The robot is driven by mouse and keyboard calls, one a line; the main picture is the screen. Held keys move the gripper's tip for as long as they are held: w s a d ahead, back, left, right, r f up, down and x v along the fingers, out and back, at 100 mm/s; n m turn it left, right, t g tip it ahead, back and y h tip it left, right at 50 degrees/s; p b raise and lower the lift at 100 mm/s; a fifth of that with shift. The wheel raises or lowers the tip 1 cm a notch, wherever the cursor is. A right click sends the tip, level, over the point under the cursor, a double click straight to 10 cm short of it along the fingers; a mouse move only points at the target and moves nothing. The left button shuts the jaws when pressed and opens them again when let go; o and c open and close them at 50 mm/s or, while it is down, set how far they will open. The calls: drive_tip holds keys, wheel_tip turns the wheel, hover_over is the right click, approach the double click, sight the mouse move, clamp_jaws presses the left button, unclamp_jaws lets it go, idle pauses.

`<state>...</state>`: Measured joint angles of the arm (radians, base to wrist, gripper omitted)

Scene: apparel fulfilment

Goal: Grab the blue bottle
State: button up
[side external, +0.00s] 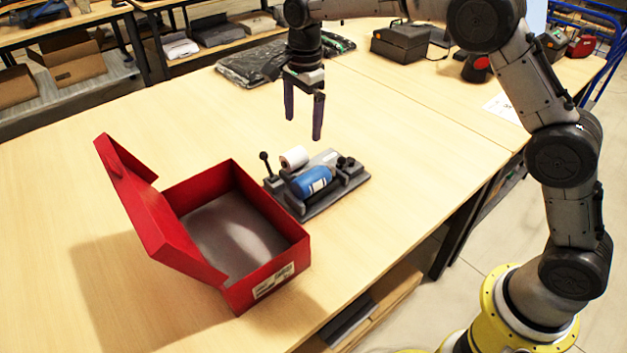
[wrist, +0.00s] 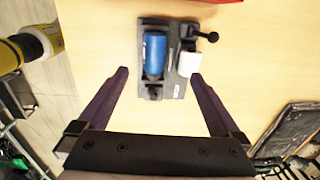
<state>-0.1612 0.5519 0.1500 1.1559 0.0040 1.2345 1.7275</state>
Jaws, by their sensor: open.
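The blue bottle (side external: 311,181) lies on its side in a dark grey holder (side external: 322,205) on the wooden table. In the wrist view the bottle (wrist: 154,54) lies lengthwise up the picture, in the left part of the holder (wrist: 174,88). My gripper (side external: 303,127) is open and empty, above the table and behind the holder in the side view. In the wrist view the fingertips of my gripper (wrist: 159,72) are spread wide to either side, with the bottle and holder showing beyond and between them. The bottle is apart from both fingers.
A white roll (side external: 294,157) and a black knobbed lever (side external: 265,161) sit on the holder beside the bottle. An open red box (side external: 270,262) with its lid raised stands left of the holder. A dark plastic-wrapped package (side external: 250,66) lies at the back. Table right of the holder is clear.

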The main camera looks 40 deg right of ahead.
drive_tip(key=g, duration=0.1)
hover_over(301, 179)
wheel_tip(301, 179, down, 12)
drive_tip(key=shift+s+r, duration=0.15)
drive_tip(key=shift+f, duration=3.1)
drive_tip(key=c, duration=1.4)
drive_tip(key=shift+r, duration=0.2)
